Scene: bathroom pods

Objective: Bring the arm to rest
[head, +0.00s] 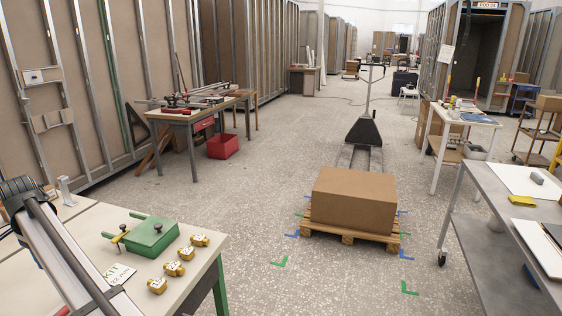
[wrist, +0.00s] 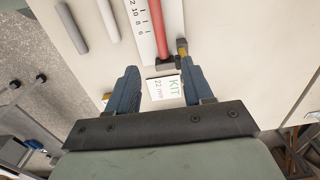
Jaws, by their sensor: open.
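My gripper (wrist: 158,70) shows in the wrist view with its two blue fingers spread apart and nothing between them but the worktop below. A white KIT card (wrist: 165,88) lies on the worktop, seen between the fingers. In the head view part of my arm (head: 70,250) crosses the lower left corner over the workbench (head: 205,240). The gripper itself cannot be made out in the head view. The height of the fingers above the worktop is hard to tell.
A green box (head: 152,237) and several brass fittings (head: 173,268) stand on the workbench. A carton (head: 354,200) sits on a pallet; the floor between is clear.

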